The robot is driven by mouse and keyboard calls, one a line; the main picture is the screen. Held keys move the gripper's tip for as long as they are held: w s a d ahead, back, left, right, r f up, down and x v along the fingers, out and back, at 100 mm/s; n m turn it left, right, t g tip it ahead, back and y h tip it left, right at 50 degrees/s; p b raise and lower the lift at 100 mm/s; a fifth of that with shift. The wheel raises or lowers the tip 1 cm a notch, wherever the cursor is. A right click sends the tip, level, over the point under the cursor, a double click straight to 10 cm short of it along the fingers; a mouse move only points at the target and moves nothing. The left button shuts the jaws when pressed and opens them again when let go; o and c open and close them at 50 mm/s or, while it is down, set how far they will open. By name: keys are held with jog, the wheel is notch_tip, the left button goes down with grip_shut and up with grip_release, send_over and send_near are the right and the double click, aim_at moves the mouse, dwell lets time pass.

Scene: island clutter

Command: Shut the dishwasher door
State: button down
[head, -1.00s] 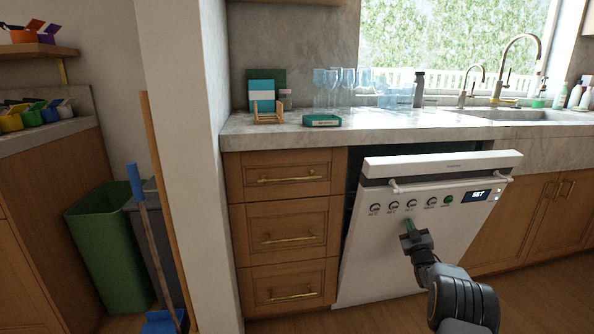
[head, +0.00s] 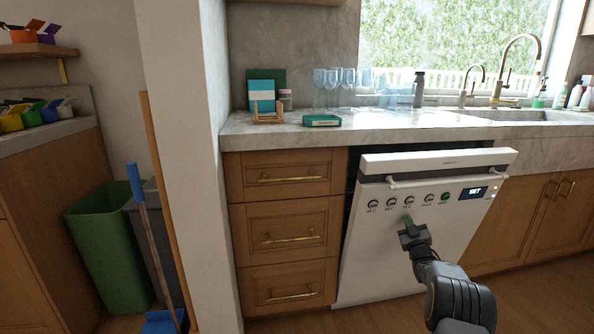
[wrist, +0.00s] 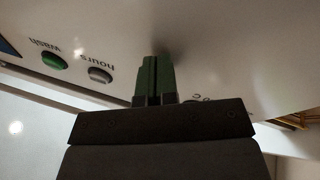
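The white dishwasher door (head: 385,258) is partly open. It leans out from the cabinet at the top, with a dark gap behind its upper edge. Its handle bar, dials and lit display are on the upper front. My gripper (head: 407,220) is at the door's front face, just below the row of dials. In the wrist view, my gripper's green fingertips (wrist: 153,78) are together with nothing seen between them. They are against or very close to the white panel; contact is hard to tell. A green button (wrist: 54,61) and a grey dial show beside them.
Wooden drawers (head: 290,238) stand left of the dishwasher, and a sink cabinet (head: 545,225) stands right. The stone counter (head: 400,128) above holds glasses, a bottle and a green box. A green bin (head: 105,245) and a broom are at the far left.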

jog(key=w+a+r, duration=0.1)
jog(key=w+r, duration=0.4)
jog(key=w, duration=0.1)
jog(key=shift+p, duration=0.4)
dwell(4.4)
jog(key=shift+s+d+f+b, duration=0.15)
jog(key=shift+s+f+b, duration=0.05)
jog(key=shift+s+f, duration=0.7)
jog(key=shift+s+d+f+b, duration=0.2)
jog(key=shift+s+f, duration=0.5)
jog(key=shift+s, duration=0.4)
